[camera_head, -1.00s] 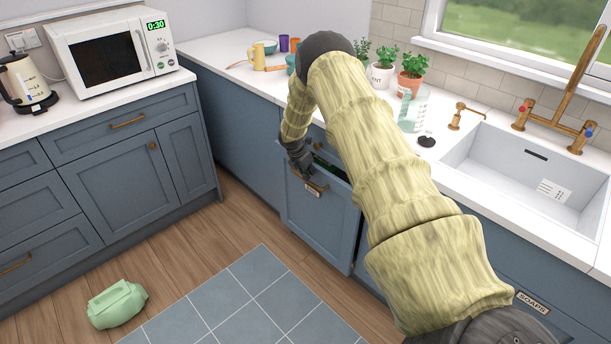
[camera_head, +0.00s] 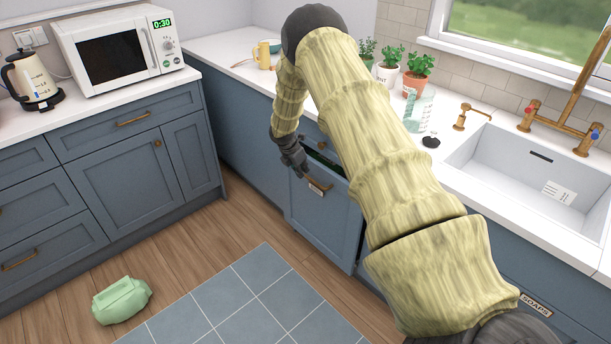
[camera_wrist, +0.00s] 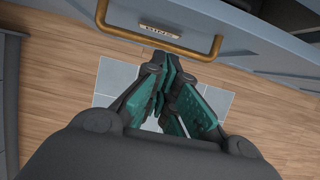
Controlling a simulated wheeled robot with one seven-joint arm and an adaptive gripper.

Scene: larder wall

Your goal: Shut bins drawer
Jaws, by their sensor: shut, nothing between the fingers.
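The bins drawer (camera_head: 325,220) is a tall blue-grey front below the counter, standing partly open with a dark gap at its top. Its brass handle (camera_head: 318,186) also shows in the wrist view (camera_wrist: 208,55), with a "BINS" label (camera_wrist: 161,29) behind it. My gripper (camera_head: 303,174) is by the upper left of the drawer front, near the handle. In the wrist view its teal-padded fingers (camera_wrist: 168,72) are together and empty, just off the handle. I cannot tell whether they touch it. My arm hides part of the counter and the cabinets to the right.
The left cabinets carry a microwave (camera_head: 118,52) and a kettle (camera_head: 32,82). A green bag-like object (camera_head: 121,300) lies on the wooden floor beside a blue tiled patch (camera_head: 245,305). Potted plants (camera_head: 417,72) and a sink (camera_head: 530,170) are to the right. The floor before the drawer is clear.

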